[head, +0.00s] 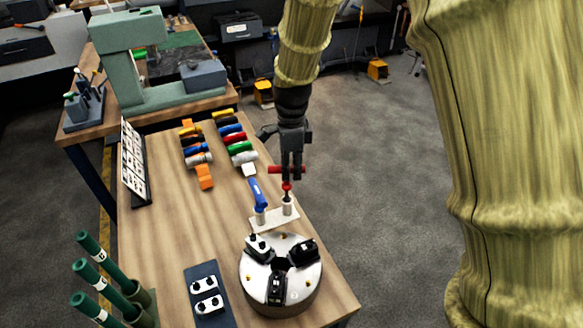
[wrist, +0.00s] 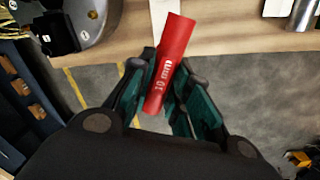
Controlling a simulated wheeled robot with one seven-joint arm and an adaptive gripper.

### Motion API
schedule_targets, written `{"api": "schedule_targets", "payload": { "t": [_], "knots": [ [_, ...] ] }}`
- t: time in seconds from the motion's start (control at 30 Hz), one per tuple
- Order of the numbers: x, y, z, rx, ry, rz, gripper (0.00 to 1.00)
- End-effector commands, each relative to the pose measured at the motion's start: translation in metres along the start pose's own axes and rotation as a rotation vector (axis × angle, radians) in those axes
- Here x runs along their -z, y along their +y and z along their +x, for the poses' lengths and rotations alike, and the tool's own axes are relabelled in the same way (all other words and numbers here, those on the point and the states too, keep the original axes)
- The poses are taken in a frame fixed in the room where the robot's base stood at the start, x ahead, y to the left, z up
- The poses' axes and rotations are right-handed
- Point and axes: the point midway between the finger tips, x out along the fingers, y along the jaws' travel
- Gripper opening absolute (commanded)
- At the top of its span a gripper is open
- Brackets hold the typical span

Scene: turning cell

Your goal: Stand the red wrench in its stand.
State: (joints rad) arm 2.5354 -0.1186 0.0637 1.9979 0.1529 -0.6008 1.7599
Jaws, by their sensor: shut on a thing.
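The red wrench (head: 275,169) has a crossbar handle; in the wrist view that red bar (wrist: 173,62) carries a "10 mm" marking. My gripper (head: 289,170) is shut on this bar from above. In the wrist view the jaws (wrist: 160,95) press it from both sides. The wrench's red lower part (head: 287,186) points down at the right post of the pale stand (head: 273,220). Its tip meets the top of that post in the picture; I cannot tell whether it is inside. A blue wrench (head: 257,190) stands tilted in the left post.
A round chuck (head: 259,292) with black jaws sits in front of the stand, beside a dark tray (head: 213,311) with two jaw pieces. Coloured-handled tools (head: 232,137) lie behind. Green-handled rods (head: 92,245) rise at left. The wooden table (head: 165,240) has clear room at left-centre.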

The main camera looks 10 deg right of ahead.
Motion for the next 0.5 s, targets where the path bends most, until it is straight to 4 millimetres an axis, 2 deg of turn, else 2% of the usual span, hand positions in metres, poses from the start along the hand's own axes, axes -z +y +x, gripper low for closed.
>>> {"api": "schedule_targets", "payload": {
  "t": [0.5],
  "knots": [
    [0.000, -0.002, 0.028, -0.001, 0.000, 0.000, 0.00]
  ]
}}
